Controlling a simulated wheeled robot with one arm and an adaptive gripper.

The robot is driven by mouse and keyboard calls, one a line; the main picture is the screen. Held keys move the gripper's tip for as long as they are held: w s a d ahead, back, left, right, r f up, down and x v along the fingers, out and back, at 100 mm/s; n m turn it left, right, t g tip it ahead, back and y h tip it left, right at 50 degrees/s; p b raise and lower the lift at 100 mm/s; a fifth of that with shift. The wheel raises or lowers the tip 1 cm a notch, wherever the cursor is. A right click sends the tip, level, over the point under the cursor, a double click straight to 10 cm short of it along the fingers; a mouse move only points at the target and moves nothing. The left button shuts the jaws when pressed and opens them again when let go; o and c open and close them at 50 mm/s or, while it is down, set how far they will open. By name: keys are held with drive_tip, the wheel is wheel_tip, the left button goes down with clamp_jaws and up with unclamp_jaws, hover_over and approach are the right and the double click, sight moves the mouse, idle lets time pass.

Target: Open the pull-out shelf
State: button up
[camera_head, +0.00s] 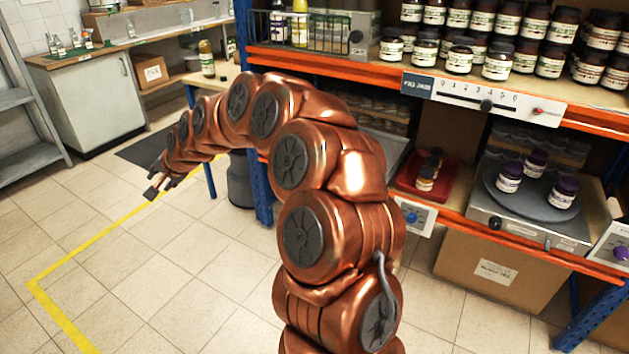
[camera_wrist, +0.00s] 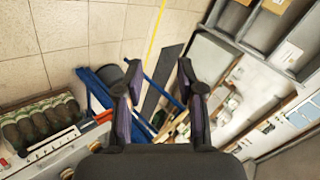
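The orange-and-blue rack (camera_head: 440,90) stands at the right in the head view. Its lower level holds a red tray (camera_head: 408,185) with small jars and a grey platform (camera_head: 530,225) bearing a round turntable with 3 purple-lidded jars. I cannot tell which part is the pull-out shelf, and no handle for it is clear. My gripper (camera_head: 160,184) is out to the left of the rack, over the floor and apart from it. In the wrist view my gripper (camera_wrist: 157,85) has its two dark fingers spread, with nothing held between them.
A slider panel (camera_head: 485,101) is on the upper rack edge, below many dark jars. A dial panel (camera_head: 412,217) is on the lower beam. A cardboard box (camera_head: 490,275) sits underneath. A white cabinet (camera_head: 90,100) stands back left. Tiled floor at left is mostly clear.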

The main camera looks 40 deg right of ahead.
drive_tip(key=w+d+f+m+t+h+b, duration=0.2)
drive_tip(key=w+d+f+m+h+b, duration=0.4)
drive_tip(key=d+f, duration=0.55)
drive_tip(key=w+d+f+m+t+h+b, duration=0.15)
drive_tip(key=w+d+f+m+b, duration=0.45)
drive_tip(key=d, duration=0.9)
drive_tip(key=s+d+f+m+h+b, duration=0.2)
drive_tip(key=s+d+f+h+b, duration=0.15)
drive_tip(key=d, duration=0.55)
drive_tip(key=s+d+f+m+h+b, duration=0.15)
drive_tip(key=d+f+h, duration=0.3)
drive_tip(key=d, duration=0.45)
drive_tip(key=s+d+f+m+h+b, duration=0.1)
drive_tip(key=s+d+f+h+b, duration=0.25)
drive_tip(key=d, duration=0.55)
drive_tip(key=shift+y, duration=0.4)
drive_tip(key=shift+f+b+x, duration=0.15)
drive_tip(key=shift+b+x, duration=0.8)
drive_tip(key=shift+x, duration=0.8)
drive_tip(key=shift+f+b+x, duration=0.15)
drive_tip(key=shift+b+x, duration=0.75)
drive_tip(key=shift+x, duration=0.85)
